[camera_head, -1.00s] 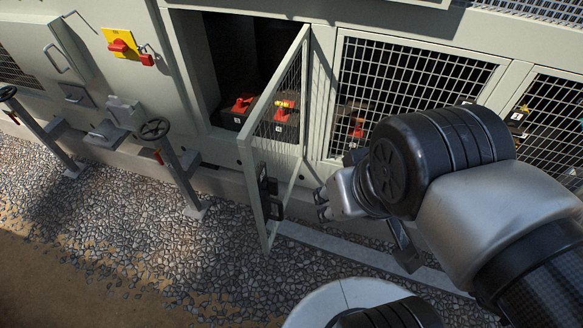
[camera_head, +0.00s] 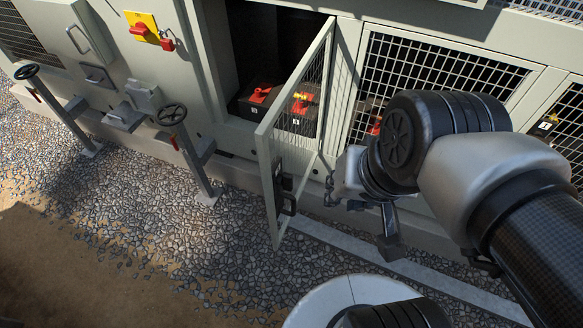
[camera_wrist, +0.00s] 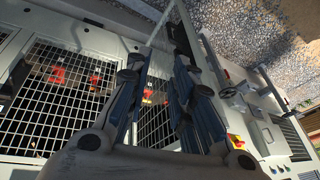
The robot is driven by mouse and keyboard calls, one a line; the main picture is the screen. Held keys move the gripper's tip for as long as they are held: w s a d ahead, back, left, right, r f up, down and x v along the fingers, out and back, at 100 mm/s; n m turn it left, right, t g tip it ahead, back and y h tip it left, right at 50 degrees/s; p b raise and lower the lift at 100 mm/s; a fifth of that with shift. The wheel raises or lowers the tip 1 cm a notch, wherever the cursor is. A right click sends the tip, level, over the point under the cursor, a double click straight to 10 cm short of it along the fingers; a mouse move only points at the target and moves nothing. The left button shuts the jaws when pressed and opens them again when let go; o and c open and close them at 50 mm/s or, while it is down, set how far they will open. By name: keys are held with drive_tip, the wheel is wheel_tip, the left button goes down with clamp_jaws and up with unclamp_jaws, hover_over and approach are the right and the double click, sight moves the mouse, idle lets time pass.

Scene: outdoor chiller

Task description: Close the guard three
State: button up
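A hinged mesh guard door with a pale frame (camera_head: 268,165) stands open, swung out from the cabinet front. A dark handle (camera_head: 287,196) sits low on its free side. Behind it is the open dark compartment (camera_head: 290,45), with red-handled units (camera_head: 262,94) on dark boxes inside. My gripper (camera_head: 332,188) is low and to the right of the door, on the mesh panel's hinge side. In the wrist view my gripper (camera_wrist: 157,72) has its fingers apart, and the pale door frame shows between them. I cannot tell whether a finger touches the door.
Closed mesh guards (camera_head: 435,75) continue to the right. Left of the opening are a yellow and red switch (camera_head: 141,27), a handwheel valve (camera_head: 171,114) and another handwheel (camera_head: 26,72) on posts. Gravel (camera_head: 160,235) lies clear in front, along a pale kerb.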

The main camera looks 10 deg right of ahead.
drive_tip(key=w+f+m, duration=0.2)
drive_tip(key=m, duration=0.1)
drive_tip(key=w+a+f+m+g+y, duration=0.1)
drive_tip(key=w+f+m, duration=0.1)
drive_tip(key=m, duration=0.2)
drive_tip(key=w+a+f+m+y, duration=0.1)
drive_tip(key=w+f+m, duration=0.1)
drive_tip(key=m, duration=0.2)
drive_tip(key=shift+g, duration=0.3)
drive_tip(key=c, duration=0.4)
drive_tip(key=w+f+m, duration=0.1)
drive_tip(key=m, duration=0.2)
drive_tip(key=w+f+m, duration=0.1)
drive_tip(key=f+m, duration=0.1)
drive_tip(key=m, duration=0.1)
drive_tip(key=w+f+m+y, duration=0.1)
drive_tip(key=f+m, duration=0.1)
drive_tip(key=m, duration=0.1)
drive_tip(key=shift+w+d+f+m, duration=0.15)
drive_tip(key=shift+w+f+m, duration=0.1)
drive_tip(key=shift+m, duration=0.05)
clamp_jaws()
drive_tip(key=w+a+f+b, duration=0.4)
drive_tip(key=a+f+b, duration=0.1)
drive_tip(key=f, duration=0.4)
drive_tip(key=shift+a+f+b, duration=0.25)
drive_tip(key=shift+a+b, duration=0.05)
drive_tip(key=shift+a, duration=0.55)
drive_tip(key=shift+m, duration=0.3)
